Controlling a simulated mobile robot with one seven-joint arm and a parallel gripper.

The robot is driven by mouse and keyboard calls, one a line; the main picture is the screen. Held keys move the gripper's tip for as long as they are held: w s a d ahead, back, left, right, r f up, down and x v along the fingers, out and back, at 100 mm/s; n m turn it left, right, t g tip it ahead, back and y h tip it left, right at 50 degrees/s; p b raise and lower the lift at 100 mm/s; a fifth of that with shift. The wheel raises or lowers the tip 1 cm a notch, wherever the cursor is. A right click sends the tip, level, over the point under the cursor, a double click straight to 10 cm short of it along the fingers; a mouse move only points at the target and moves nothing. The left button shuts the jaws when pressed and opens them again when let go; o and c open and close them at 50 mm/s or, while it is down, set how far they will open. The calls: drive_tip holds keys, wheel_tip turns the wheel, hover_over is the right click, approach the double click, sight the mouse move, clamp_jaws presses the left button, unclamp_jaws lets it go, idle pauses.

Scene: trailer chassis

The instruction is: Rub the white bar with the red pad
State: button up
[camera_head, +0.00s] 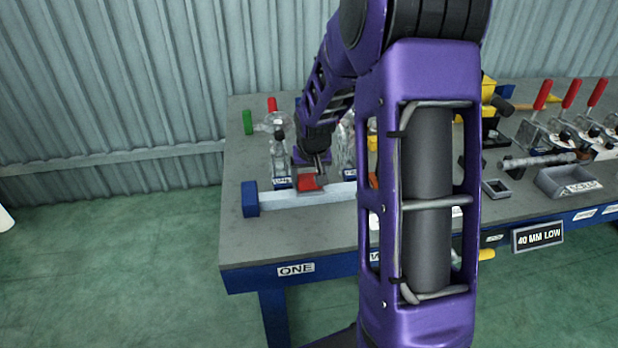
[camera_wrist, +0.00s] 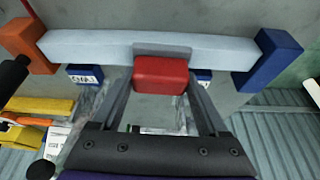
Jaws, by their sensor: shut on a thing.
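The white bar (camera_head: 306,196) lies along the left part of the grey bench, with a blue end block (camera_head: 250,198) at its left end. In the wrist view the bar (camera_wrist: 100,48) runs across the top, between an orange block (camera_wrist: 27,46) and a blue block (camera_wrist: 268,60). My gripper (camera_head: 309,180) is shut on the red pad (camera_wrist: 160,74), which has a grey part against the bar's side. The pad (camera_head: 308,182) is at the bar's back edge in the head view; whether it touches the bar I cannot tell for sure. My arm hides the bar's right end.
Clear bottles (camera_head: 278,150), a green cylinder (camera_head: 247,122) and a red handle (camera_head: 272,104) stand behind the bar. Red-handled clamps (camera_head: 570,94) and a grey tray (camera_head: 568,182) are at the right. The bench (camera_head: 290,245) is bare in front of the bar.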

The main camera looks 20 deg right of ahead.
wheel_tip(320, 180, up, 3)
drive_tip(key=shift+w+a+f, duration=0.1)
drive_tip(key=shift+w+a, duration=0.05)
drive_tip(key=shift+a+r+p, duration=0.15)
drive_tip(key=shift+r+p, duration=0.15)
drive_tip(key=shift+p, duration=0.2)
drive_tip(key=shift+r+p, duration=1.65)
drive_tip(key=shift+r, duration=0.7)
